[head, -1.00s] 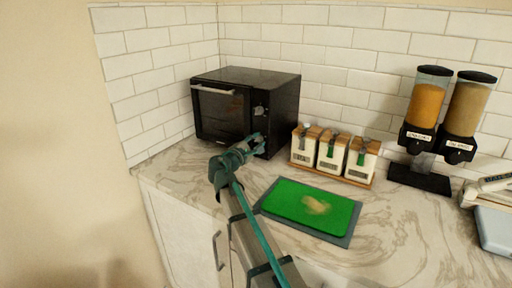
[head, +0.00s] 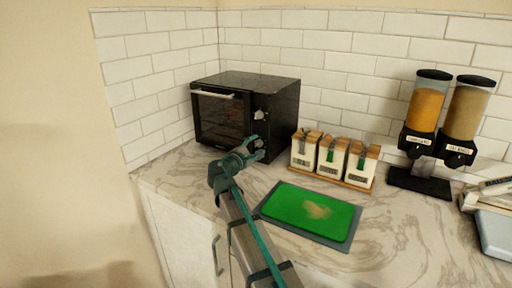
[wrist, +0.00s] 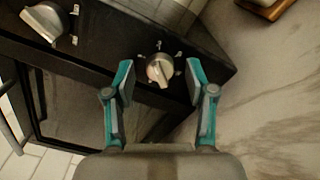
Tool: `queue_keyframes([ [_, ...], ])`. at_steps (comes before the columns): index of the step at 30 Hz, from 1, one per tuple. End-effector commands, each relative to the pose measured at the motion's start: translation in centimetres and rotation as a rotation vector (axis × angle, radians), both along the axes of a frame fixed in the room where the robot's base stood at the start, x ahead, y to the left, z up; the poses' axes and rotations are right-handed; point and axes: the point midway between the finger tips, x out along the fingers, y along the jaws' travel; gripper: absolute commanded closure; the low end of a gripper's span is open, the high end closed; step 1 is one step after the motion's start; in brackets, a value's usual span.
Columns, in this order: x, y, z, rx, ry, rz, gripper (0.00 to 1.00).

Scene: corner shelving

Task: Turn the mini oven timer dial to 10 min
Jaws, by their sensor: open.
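The black mini oven (head: 278,99) stands in the counter corner, its door shut. Its upper dial (head: 259,114) shows on the right panel; in the wrist view this dial (wrist: 45,22) is at upper left. The lower dial (wrist: 160,70), a silver knob with small marks around it, sits between my fingertips. My gripper (wrist: 160,84) is open, one finger on each side of that knob, with visible gaps; contact cannot be told. In the head view my gripper (head: 253,149) is at the panel's lower part and partly hides the lower dial. The dial labels are unreadable.
Several canisters (head: 333,155) on a wooden tray stand right of the oven. A green cutting board (head: 300,205) lies in front of them. Two dispensers (head: 440,120) stand farther right. Bare marble counter (head: 180,172) lies left of my gripper.

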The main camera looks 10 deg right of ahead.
Motion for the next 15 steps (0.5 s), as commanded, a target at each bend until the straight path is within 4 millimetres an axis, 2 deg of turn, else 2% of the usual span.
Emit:
queue_keyframes([
  [5,-1.4,1.1,0.0,0.000,0.000,0.001,0.45],
  [15,-6.2,5.3,0.0,0.001,-0.001,0.004,0.45],
])
